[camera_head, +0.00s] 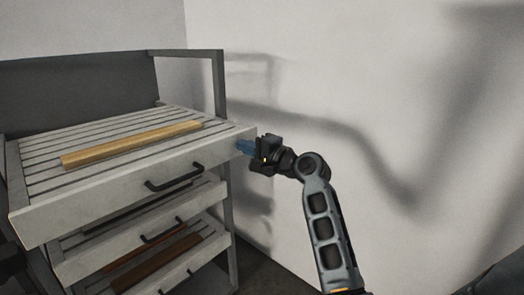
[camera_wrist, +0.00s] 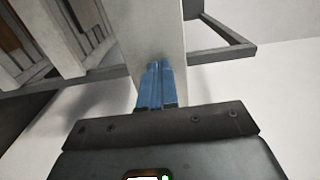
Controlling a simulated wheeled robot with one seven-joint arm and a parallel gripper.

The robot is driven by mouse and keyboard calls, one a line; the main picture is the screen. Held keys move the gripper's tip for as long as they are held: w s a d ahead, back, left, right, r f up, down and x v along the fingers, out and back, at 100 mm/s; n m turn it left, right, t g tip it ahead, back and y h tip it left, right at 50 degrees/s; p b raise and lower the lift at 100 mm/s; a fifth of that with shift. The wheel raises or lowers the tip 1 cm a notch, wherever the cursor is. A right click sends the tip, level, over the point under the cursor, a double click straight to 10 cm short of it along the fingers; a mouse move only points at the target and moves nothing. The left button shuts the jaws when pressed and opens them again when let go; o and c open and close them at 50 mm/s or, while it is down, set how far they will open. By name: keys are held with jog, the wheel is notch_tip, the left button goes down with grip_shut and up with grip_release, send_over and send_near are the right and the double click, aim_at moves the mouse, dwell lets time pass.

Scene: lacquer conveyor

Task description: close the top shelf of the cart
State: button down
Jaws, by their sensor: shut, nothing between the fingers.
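The cart (camera_head: 222,100) is a grey frame with several slatted pale shelves, each with a dark bar handle. The top shelf (camera_head: 110,188) stands out forward of the frame and past the shelves below, its black handle (camera_head: 175,178) on the front. My gripper (camera_head: 243,146) is at the right end of the top shelf's front. In the wrist view its blue fingers (camera_wrist: 157,85) are shut together, with nothing between them. Their tips are at the shelf's pale panel (camera_wrist: 150,35), touching or very close. The handle is to the left of my gripper.
A light wooden strip (camera_head: 130,144) lies on the top shelf. A brown strip (camera_head: 155,262) lies on a lower shelf. A pale wall (camera_head: 400,90) stands behind and to the right. The space right of the cart is free apart from my arm.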

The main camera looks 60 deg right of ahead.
jog(key=b+x, duration=0.2)
jog(key=x, duration=1.4)
jog(key=shift+f, duration=0.15)
jog(key=shift+w+d, duration=0.1)
jog(key=shift+w, duration=0.15)
jog(key=shift+w+r, duration=0.15)
jog(key=shift+r, duration=0.1)
jog(key=shift+r, duration=0.1)
